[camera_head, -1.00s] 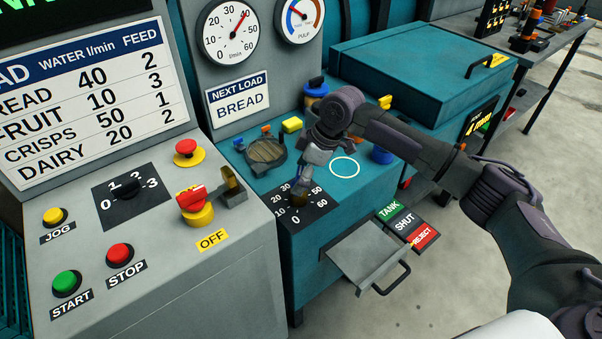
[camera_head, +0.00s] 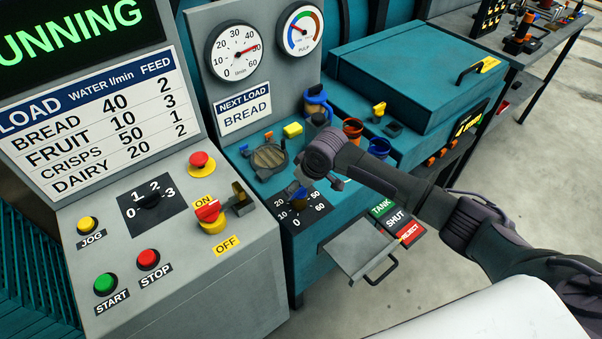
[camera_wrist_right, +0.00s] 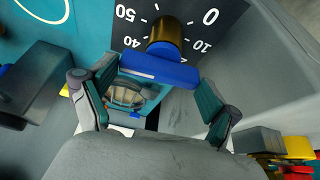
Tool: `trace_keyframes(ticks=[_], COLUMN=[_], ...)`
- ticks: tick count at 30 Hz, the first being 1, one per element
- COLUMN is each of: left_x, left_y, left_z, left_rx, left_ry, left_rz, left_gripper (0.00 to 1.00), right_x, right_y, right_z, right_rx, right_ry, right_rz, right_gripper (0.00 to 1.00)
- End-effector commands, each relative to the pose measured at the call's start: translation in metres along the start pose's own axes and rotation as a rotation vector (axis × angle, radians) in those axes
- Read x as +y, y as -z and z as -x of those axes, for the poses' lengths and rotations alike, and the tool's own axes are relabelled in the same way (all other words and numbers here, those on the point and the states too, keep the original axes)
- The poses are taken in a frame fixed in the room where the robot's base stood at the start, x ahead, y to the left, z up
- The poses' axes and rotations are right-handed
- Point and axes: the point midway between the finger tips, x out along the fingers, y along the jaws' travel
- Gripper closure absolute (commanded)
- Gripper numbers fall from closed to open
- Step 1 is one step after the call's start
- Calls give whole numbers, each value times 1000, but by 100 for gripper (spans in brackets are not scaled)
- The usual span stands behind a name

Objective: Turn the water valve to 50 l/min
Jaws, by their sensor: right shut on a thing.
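The water valve is a blue bar handle (camera_wrist_right: 160,70) on a brass hub (camera_wrist_right: 166,32), over a black dial plate marked 0 to 60 (camera_wrist_right: 192,80). In the head view its blue handle (camera_head: 298,192) shows just left of my right wrist. My right gripper (camera_wrist_right: 156,77) is shut on the handle, with a finger at each end of it. Which number the handle points to is unclear. The water gauge (camera_head: 234,52) above has its red needle near 50. My left gripper is not in view.
The grey control panel (camera_head: 190,275), with buttons and a red-yellow switch (camera_head: 209,214), stands close left of the valve. A grey drawer tray (camera_head: 355,248) juts out below my right arm. The load chart (camera_head: 90,105) lists water rates; the screen (camera_head: 70,35) shows green letters.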

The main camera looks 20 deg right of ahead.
Motion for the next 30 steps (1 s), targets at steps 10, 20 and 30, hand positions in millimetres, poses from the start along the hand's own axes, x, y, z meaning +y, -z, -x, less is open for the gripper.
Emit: trace_keyframes(ticks=[10,20,30], left_x=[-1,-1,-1], left_y=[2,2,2], left_z=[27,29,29], left_rx=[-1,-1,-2], left_ry=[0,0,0], left_rz=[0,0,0], left_gripper=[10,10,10], right_x=[-2,-1,-1], right_y=[1,0,0], right_z=[1,0,0], right_rx=[0,1,1], right_ry=[-57,-71,-71], right_rz=[-144,-172,-171], right_gripper=[46,46,0])
